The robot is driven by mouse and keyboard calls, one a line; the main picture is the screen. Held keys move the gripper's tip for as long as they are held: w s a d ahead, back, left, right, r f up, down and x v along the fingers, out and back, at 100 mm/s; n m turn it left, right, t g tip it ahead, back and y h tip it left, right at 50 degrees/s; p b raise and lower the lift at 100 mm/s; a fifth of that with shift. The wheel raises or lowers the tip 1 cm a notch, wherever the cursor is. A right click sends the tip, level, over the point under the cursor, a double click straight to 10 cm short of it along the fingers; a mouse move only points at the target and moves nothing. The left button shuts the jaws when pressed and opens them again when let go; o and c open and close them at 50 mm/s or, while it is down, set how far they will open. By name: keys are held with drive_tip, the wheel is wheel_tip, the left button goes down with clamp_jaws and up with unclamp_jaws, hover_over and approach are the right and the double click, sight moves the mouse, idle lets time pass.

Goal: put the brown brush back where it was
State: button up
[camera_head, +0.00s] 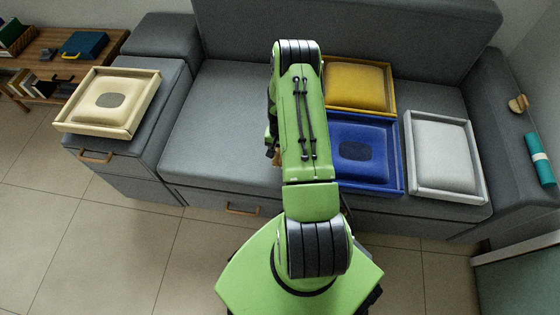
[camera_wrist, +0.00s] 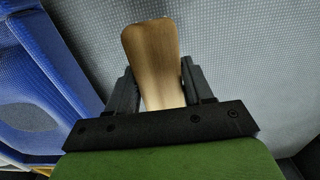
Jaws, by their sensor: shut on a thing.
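The brown brush (camera_wrist: 151,50) is between the two black fingers of my gripper (camera_wrist: 158,88) in the wrist view. My gripper is shut on it, and its broad, smooth wooden end points up in that picture. Grey woven sofa fabric lies behind the brush; I cannot tell whether the brush touches it. In the head view my green arm hides most of the gripper, and only a small brown bit (camera_head: 276,158) shows at the arm's left side, over the sofa seat.
A blue tray (camera_head: 397,160) with a cushion lies right of my arm, beside yellow (camera_head: 391,85) and white (camera_head: 480,175) trays. A cream tray (camera_head: 142,120) sits left. A tan object (camera_head: 518,103) and teal roll (camera_head: 540,158) lie on the right armrest. The left seat (camera_head: 220,125) is clear.

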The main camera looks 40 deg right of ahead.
wheel_tip(320, 180, down, 5)
drive_tip(key=shift+b, duration=0.75)
drive_tip(key=shift+r, duration=0.15)
drive_tip(key=o, duration=0.9)
drive_tip(key=shift+o, duration=0.2)
